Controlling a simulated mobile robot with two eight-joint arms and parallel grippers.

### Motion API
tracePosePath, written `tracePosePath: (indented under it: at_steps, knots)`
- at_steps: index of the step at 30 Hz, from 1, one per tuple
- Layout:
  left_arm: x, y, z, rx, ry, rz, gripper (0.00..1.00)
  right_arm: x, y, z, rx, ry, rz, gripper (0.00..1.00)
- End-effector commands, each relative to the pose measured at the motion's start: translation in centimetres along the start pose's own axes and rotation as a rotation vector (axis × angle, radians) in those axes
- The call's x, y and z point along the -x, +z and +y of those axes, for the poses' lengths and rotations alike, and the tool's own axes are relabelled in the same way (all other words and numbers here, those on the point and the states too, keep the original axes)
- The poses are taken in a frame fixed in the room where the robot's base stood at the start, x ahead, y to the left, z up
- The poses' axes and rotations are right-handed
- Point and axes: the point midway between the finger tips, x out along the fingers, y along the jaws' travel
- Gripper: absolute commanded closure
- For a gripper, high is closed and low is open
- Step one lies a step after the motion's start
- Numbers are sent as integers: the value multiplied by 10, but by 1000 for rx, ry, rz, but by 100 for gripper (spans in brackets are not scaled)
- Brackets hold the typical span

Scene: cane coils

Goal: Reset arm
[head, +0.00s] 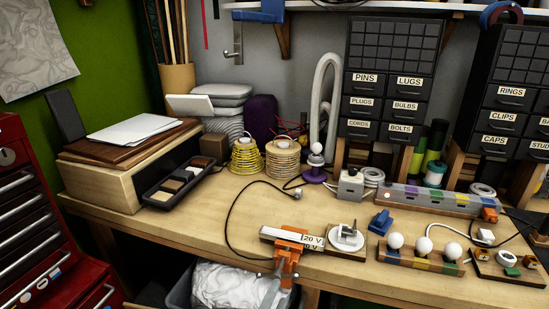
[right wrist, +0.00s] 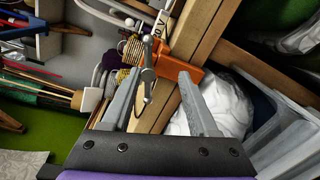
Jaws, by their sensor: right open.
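My right gripper (right wrist: 159,73) is open, its two grey fingers apart at the edge of the workbench (right wrist: 205,28). The metal screw and bar of an orange clamp (right wrist: 185,70) show between the fingers in the right wrist view. I cannot tell whether the fingers touch it. In the head view the orange clamp (head: 289,250) grips the bench front below a board labelled 20 V. A grey piece, perhaps a fingertip, shows just below it. A yellow coil (head: 246,158) and a tan coil (head: 283,160) stand toward the back. My left gripper is out of view.
A bin with a white bag (head: 228,287) sits under the bench. A red tool chest (head: 28,215) stands at left. A wooden box (head: 100,189) and black tray (head: 170,189) occupy the bench's left. Bulbs (head: 424,246) and labelled drawers (head: 386,95) are at right. A cable crosses the middle.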

Motion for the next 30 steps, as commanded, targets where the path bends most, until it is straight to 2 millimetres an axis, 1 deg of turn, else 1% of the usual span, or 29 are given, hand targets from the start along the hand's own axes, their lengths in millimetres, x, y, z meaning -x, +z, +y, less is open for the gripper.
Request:
tracePosePath:
  at_steps: [1,2,3,5,6,7,9,11,12,15,19,25,26,27,30]
  knots:
    - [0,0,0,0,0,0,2,-7,18,-12,-32,-61,-19,40]
    - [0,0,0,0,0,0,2,-10,29,-21,-58,-105,-29,40]
    - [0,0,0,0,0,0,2,-14,46,-34,-102,-174,-46,40]
    - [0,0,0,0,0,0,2,-16,73,-58,-184,-290,-76,40]
    - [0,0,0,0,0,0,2,-14,92,-75,-248,-372,-101,40]
    - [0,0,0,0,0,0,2,-12,105,-87,-301,-434,-120,40]
    - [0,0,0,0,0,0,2,0,132,-115,-435,-572,-166,40]
    - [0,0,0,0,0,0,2,15,151,-136,-559,-683,-208,40]
    - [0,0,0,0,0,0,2,26,161,-149,-645,-751,-236,40]
    - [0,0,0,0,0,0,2,55,177,-171,-855,-893,-298,40]
    - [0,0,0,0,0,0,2,87,184,-187,-1100,-1023,-364,40]
    - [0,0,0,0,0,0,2,124,182,-194,-1444,-1152,-439,40]
    - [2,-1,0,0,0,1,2,127,182,-192,-1488,-1164,-446,40]
    - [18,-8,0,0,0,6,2,126,185,-174,-1473,-1159,-434,40]
    - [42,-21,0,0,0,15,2,125,192,-148,-1472,-1151,-426,40]
